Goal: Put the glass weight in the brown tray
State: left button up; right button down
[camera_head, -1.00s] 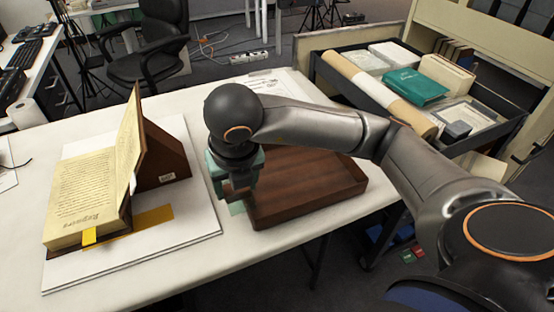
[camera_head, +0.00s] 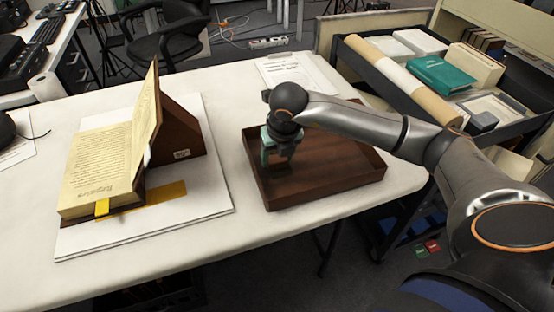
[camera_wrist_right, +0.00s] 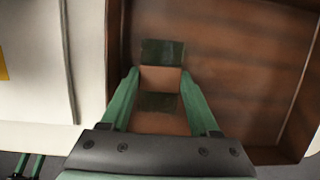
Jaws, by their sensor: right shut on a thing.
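My right gripper (camera_head: 279,158) is over the left part of the brown tray (camera_head: 335,202). It points down with its green fingers shut on the glass weight. In the right wrist view, the glass weight (camera_wrist_right: 158,102) is a clear block with dark green faces between the fingers (camera_wrist_right: 160,85), and the tray's brown floor shows through it. In the head view the weight is mostly hidden by the gripper. I cannot tell whether it touches the tray floor. Two green bars that look like my left gripper's fingers (camera_wrist_right: 30,163) show at the wrist view's bottom left corner.
An open book (camera_head: 103,170) leans on a brown wedge on a white board (camera_head: 210,205) left of the tray. Papers (camera_head: 297,72) lie behind the tray. A drawer with a rolled tube (camera_head: 405,82) and a teal box (camera_head: 440,75) stands at the right.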

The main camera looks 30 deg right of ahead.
jog(key=shift+f, duration=0.5)
jog(key=shift+f, duration=0.1)
jog(key=shift+c, duration=0.6)
grip_release()
jog(key=p+v, duration=0.1)
jog(key=v, duration=1.1)
jog(key=shift+a, duration=0.1)
